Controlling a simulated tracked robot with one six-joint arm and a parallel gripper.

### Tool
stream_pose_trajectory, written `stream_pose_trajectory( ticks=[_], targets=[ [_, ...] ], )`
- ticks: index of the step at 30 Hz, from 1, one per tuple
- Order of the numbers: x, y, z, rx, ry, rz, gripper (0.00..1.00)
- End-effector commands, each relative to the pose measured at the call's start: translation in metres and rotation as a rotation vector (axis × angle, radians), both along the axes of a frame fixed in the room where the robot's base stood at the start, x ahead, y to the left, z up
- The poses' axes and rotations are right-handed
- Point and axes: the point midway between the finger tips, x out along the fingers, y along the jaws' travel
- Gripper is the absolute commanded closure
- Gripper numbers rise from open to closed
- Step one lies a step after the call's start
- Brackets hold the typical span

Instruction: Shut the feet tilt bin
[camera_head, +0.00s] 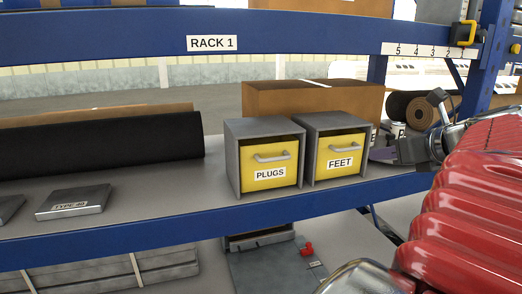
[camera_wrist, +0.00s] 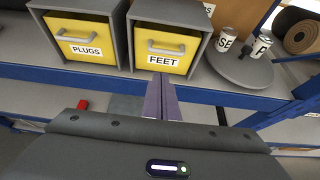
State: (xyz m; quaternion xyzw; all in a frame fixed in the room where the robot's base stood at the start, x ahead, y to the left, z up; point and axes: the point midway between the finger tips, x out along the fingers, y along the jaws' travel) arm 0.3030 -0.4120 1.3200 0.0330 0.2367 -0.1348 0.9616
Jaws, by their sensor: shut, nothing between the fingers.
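The feet tilt bin (camera_head: 341,155) is a yellow front with a grey handle and a FEET label, set in a grey housing on the shelf. A narrow dark gap shows above its front; I cannot tell any slight tilt. It also shows in the wrist view (camera_wrist: 166,50). My gripper (camera_head: 381,156) is to the right of this bin in the head view. In the wrist view its purple fingers (camera_wrist: 161,82) are together and empty, pointing at the lower part of the FEET front, below the label. Whether they touch it is unclear.
The similar PLUGS bin (camera_head: 270,163) stands directly left. A cardboard box (camera_head: 310,98) is behind both bins. Labelled cans (camera_wrist: 262,44) stand on a round grey tray (camera_wrist: 238,70) at the right. The blue shelf edge (camera_head: 190,225) runs in front; a blue upright (camera_head: 490,60) is at right.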

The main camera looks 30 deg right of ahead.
Motion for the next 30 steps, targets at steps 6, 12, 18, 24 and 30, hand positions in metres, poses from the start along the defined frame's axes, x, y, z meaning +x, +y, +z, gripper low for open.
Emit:
stream_pose_trajectory(
  ticks=[6,12,18,24,30],
  targets=[
    [-0.022,0.006,0.015,-0.001,0.0,-0.002,1.0],
    [-0.027,0.008,0.019,0.001,0.001,0.001,1.0],
    [-0.026,0.008,0.019,0.001,0.001,0.002,1.0],
    [-0.026,0.008,0.018,0.0,0.001,0.002,1.0],
    [-0.019,0.013,0.012,-0.023,0.026,0.029,1.0]
  ],
)
